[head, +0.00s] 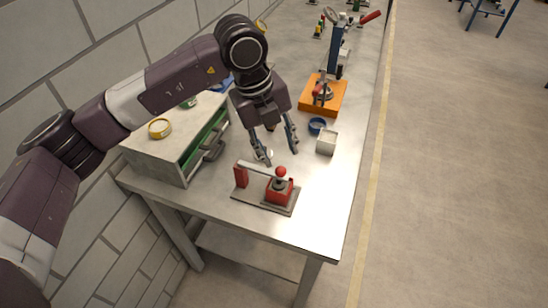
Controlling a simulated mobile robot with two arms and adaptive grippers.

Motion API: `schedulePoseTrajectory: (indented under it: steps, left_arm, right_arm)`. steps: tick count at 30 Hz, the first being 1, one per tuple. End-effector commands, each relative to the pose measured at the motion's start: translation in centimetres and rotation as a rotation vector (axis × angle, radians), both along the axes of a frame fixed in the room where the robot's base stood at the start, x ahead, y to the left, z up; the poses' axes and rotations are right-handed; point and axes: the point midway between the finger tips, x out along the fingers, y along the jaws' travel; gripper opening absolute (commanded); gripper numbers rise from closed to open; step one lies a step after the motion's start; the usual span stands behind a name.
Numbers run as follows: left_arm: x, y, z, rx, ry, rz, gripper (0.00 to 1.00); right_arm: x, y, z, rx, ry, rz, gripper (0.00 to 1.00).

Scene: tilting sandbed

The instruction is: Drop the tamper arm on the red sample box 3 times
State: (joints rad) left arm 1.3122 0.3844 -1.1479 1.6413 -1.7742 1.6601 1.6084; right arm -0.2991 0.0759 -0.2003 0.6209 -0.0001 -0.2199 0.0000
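The tamper stands near the front of the metal table. Its grey base plate (252,203) carries a red post (241,175) at the left. The light tamper arm (259,170) runs from the post to the right and ends in a red ball knob (281,171) with a dark part beneath it. The red sample box (279,191) sits under the knob end, and the arm looks down on or close over it. My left gripper (277,155) hangs just behind and above the arm, fingers spread, with nothing seen between them. My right gripper is out of view.
A grey drawer cabinet (172,152) with a green-edged open drawer stands at the left, a yellow ring (160,128) on top. A white open box (326,143) and a blue ring (317,125) lie right of my gripper. An orange-based press (335,104) stands behind. The table's front right is clear.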

Motion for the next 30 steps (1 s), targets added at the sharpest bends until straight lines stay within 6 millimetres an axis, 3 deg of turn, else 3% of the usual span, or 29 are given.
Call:
schedulePoseTrajectory:
  steps: [5, 18, 29, 30]
  left_arm:
    - [0.7, 1.3, -0.5, 0.057, -0.012, 0.032, 0.38]
    - [1.1, 0.0, -6.6, 0.050, -0.011, 0.029, 0.38]
    - [1.2, -0.1, -7.4, 0.050, -0.013, 0.027, 0.38]
    - [1.2, -0.1, -7.4, 0.050, -0.013, 0.027, 0.35]
  right_arm:
    - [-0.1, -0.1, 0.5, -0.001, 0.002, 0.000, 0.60]
    - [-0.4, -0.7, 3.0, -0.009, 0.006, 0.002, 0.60]
    - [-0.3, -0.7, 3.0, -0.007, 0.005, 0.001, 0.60]
    - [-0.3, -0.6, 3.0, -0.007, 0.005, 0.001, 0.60]
